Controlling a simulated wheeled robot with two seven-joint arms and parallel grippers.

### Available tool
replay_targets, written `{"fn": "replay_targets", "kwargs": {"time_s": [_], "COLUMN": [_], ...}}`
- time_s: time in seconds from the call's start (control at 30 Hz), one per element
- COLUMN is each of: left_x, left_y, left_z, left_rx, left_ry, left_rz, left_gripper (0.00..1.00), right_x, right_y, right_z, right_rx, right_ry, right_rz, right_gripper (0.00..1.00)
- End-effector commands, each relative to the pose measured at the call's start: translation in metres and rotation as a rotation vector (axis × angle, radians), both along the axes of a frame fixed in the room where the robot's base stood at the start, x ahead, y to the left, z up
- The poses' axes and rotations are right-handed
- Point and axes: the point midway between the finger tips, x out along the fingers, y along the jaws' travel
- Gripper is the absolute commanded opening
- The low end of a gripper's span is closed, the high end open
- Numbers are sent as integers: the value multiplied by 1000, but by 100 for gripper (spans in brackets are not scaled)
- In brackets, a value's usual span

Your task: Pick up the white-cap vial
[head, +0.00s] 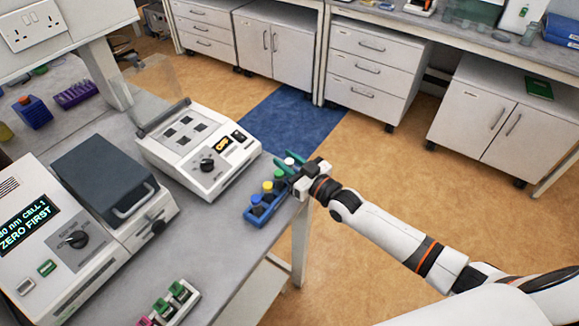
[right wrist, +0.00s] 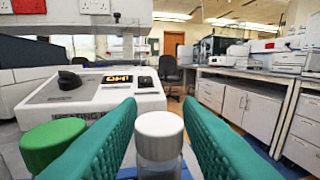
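The white-cap vial (right wrist: 159,140) stands upright in the right wrist view, with a clear body below its cap. My right gripper (right wrist: 160,108) is open, with one teal finger on each side of the vial. Small gaps show between fingers and vial. In the head view my right gripper (head: 286,164) is at the far end of the blue vial rack (head: 262,214), at the bench edge. My left gripper is not in view.
A green-cap vial (right wrist: 54,143) is close outside the left finger. Yellow-cap (head: 268,186) and blue-cap (head: 256,198) vials stand in the rack. A white instrument (head: 198,150) with a knob is just left of the rack. A second rack (head: 172,303) stands nearer.

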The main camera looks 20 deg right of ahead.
Motion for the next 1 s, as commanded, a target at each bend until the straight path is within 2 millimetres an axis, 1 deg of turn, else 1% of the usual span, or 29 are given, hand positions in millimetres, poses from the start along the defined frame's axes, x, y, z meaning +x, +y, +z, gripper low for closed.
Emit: {"fn": "replay_targets", "kwargs": {"time_s": [0.03,0.13,0.37,0.5,0.57,0.83,0.93,1.0], "left_x": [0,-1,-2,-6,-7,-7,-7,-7], "left_y": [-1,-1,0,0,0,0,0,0], "left_z": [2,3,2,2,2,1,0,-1], "left_rx": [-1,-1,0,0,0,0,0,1], "left_ry": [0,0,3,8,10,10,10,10], "left_rz": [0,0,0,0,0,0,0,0], "left_gripper": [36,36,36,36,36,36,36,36], "right_x": [6,11,12,12,12,12,12,11], "right_y": [3,6,6,6,6,6,7,6], "right_z": [1,0,-1,-1,-1,2,13,26], "right_rx": [0,0,0,0,0,1,2,2], "right_ry": [-1,0,0,0,0,0,-1,-4], "right_rz": [0,0,0,0,0,0,1,1], "right_gripper": [32,32,32,9,0,0,0,0]}}
